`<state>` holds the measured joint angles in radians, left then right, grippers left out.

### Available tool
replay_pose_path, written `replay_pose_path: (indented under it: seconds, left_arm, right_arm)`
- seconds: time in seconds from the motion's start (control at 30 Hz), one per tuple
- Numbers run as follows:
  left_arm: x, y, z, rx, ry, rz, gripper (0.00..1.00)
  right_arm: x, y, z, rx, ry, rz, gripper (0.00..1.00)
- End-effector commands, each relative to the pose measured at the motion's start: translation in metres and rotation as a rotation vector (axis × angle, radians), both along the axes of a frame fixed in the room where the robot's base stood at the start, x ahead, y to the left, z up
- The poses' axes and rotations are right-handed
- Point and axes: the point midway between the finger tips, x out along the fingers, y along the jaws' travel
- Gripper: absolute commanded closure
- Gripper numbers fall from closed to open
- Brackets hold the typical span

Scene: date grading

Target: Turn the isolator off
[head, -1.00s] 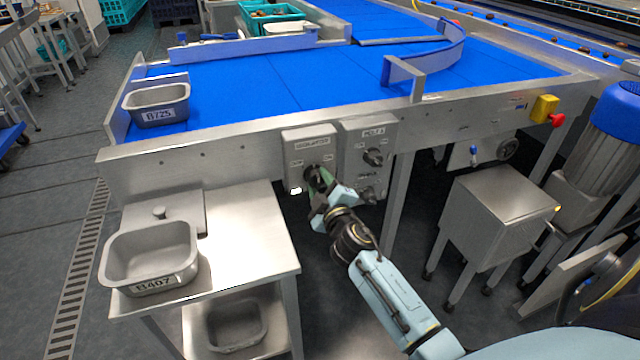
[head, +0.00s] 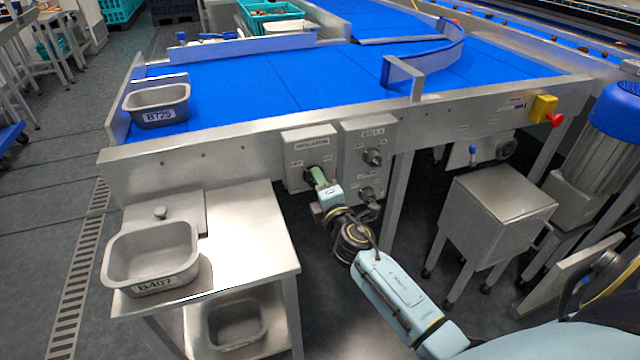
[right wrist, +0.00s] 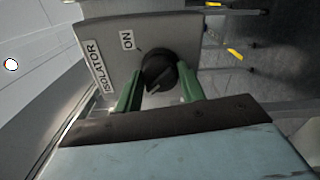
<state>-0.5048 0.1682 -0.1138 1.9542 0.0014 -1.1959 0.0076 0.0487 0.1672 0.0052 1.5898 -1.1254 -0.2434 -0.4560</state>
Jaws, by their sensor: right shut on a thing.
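The isolator (head: 309,147) is a grey box labelled ISOLATOR on the front side of the conveyor frame. Its black rotary knob (right wrist: 160,70) shows in the right wrist view, with an ON label to the upper left of it. My right gripper (head: 315,174) reaches the knob from the front. In the right wrist view its green fingers (right wrist: 160,84) stand on either side of the knob and are shut on it. The OFF label is not readable. My left gripper is not in view.
A second grey control box (head: 368,135) with knobs sits close to the right of the isolator. A steel table (head: 250,235) with a grey tub (head: 150,250) stands at the left. A steel cabinet (head: 497,205) and a red and yellow stop button (head: 548,110) are at the right.

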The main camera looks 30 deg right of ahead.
Motion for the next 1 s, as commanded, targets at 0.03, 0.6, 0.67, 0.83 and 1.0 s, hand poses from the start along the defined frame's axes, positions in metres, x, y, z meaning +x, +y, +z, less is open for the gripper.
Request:
replay_pose_path:
  seconds: [0.03, 0.6, 0.67, 0.83, 1.0]
  left_arm:
    - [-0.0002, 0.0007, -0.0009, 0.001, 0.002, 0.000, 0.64]
    - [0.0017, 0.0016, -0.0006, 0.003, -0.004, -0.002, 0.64]
    - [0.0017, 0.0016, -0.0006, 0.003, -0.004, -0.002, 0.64]
    - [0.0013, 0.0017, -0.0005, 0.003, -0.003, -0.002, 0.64]
    - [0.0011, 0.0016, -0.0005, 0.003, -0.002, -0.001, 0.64]
  right_arm:
    - [-0.0001, 0.0003, -0.0002, -0.011, 0.004, 0.001, 0.84]
    - [-0.0002, 0.0001, -0.0005, -0.044, 0.012, 0.000, 0.84]
    - [-0.0002, 0.0001, -0.0005, -0.044, 0.012, 0.000, 0.56]
    - [-0.0001, 0.0001, -0.0004, -0.043, 0.011, 0.000, 0.39]
    - [-0.0001, 0.0000, -0.0002, -0.042, 0.010, 0.000, 0.39]
